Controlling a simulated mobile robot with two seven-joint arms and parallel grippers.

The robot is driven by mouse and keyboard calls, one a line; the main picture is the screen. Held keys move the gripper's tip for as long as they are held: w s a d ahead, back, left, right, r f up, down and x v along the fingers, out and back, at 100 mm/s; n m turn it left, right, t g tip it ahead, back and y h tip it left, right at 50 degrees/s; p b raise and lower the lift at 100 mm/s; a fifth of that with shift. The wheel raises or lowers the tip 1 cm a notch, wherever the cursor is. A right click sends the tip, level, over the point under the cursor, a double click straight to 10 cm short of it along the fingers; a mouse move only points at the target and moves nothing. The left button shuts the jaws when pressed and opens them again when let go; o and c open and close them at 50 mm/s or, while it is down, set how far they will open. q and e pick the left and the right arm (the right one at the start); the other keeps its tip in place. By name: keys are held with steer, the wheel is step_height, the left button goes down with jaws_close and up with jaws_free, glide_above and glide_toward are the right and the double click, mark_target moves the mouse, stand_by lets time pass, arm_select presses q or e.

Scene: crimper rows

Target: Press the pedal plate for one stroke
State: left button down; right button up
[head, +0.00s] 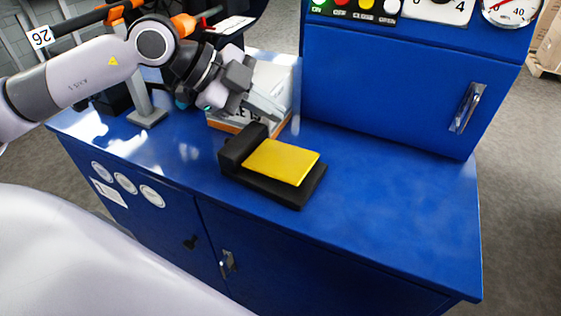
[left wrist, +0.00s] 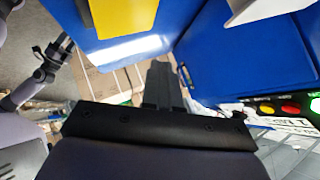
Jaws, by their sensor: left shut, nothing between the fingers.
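The yellow pedal plate (head: 281,161) lies on a black pedal base (head: 290,193) on the blue bench top, with a raised black block at its left end. The plate also shows at the top of the left wrist view (left wrist: 122,14). My left gripper (head: 277,112) is shut and empty. It hangs above and behind the pedal in the head view, apart from the plate, in front of a white and orange box. Its closed fingers show in the left wrist view (left wrist: 161,82). An arm of mine, apparently the right, shows small at the left there; its gripper's jaws are too small to read.
The white and orange box (head: 272,84) stands behind the pedal, partly hidden by my gripper. A blue cabinet (head: 400,90) with a handle (head: 467,107), buttons and gauges rises behind. A grey post (head: 146,110) stands at left. The bench top right of the pedal is clear.

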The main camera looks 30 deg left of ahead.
arm_select(q)
steer(key=b, duration=0.4)
glide_above(273, 159)
step_height(273, 159, down, 5)
steer(key=shift+f, duration=0.75)
stand_by(0.9)
steer(key=shift+f+b, duration=0.1)
steer(key=shift+b, duration=0.2)
steer(key=shift+f, duration=0.35)
steer(key=shift+d, duration=0.1)
